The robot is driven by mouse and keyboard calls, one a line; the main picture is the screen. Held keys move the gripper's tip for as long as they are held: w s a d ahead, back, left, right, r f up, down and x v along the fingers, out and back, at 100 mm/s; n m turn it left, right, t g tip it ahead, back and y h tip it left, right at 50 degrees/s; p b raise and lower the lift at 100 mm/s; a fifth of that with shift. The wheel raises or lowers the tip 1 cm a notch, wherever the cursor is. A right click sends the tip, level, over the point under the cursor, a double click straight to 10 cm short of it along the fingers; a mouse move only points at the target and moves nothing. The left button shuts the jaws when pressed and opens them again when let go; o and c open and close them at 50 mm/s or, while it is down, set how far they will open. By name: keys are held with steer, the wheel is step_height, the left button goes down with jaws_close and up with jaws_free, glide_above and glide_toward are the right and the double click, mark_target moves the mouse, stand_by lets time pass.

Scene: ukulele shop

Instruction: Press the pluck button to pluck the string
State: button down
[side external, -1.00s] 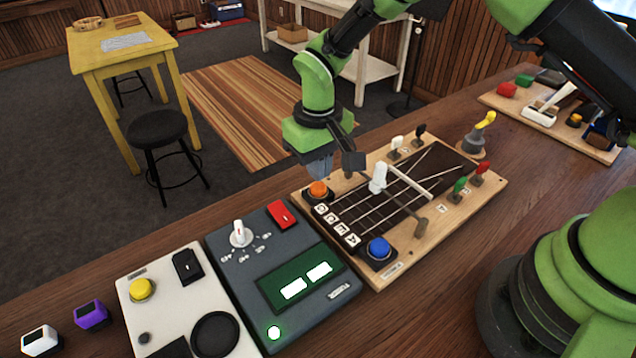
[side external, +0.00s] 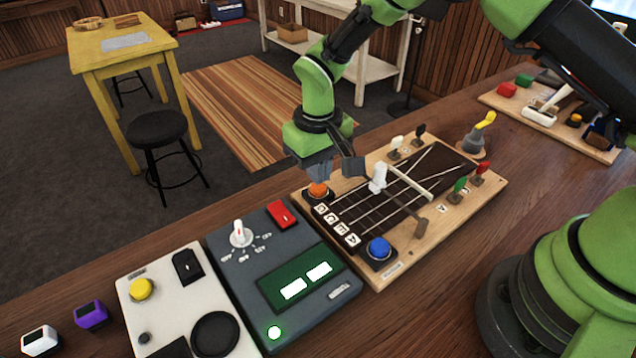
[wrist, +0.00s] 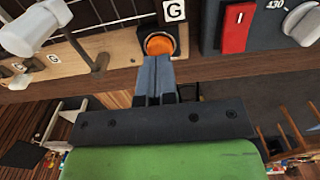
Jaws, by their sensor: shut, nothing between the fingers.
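The wooden string board (side external: 480,212) holds a dark panel with pale strings and letter tiles. An orange button (side external: 319,189) sits at its left corner, and a blue button (side external: 379,248) at its front corner; the label by the blue one is too small to read. I cannot tell which is the pluck button. My gripper (side external: 319,179) is shut and empty, pointing down with its fingertips at the orange button's top. In the wrist view the shut fingertips (wrist: 156,62) overlap the near edge of the orange button (wrist: 160,45). I cannot tell whether they touch or press it.
A white-knobbed lever (side external: 378,178) and a crossbar (side external: 405,180) stand on the board close to my gripper. Coloured tuning pegs (side external: 460,186) line its far end. A grey tuner box (side external: 345,288) with a lit screen and red switch (side external: 282,213) lies beside it.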

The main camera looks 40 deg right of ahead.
steer(key=shift+f, duration=1.05)
steer(key=shift+r, duration=3.8)
steer(key=shift+r, duration=0.2)
steer(key=s+d+r+m+t+y, duration=0.1)
steer(key=s+d+r+t, duration=0.2)
steer(key=r, duration=0.5)
steer(key=s+d+r+m, duration=0.15)
steer(key=s+r, duration=0.25)
steer(key=r, duration=0.4)
steer(key=s+d+r+t, duration=0.1)
steer(key=s+d+t, duration=0.1)
steer(key=s, duration=0.5)
steer(key=s+d+r+m+t+y, duration=0.1)
steer(key=s+r+t, duration=0.1)
steer(key=s, duration=0.6)
steer(key=shift+d, duration=0.4)
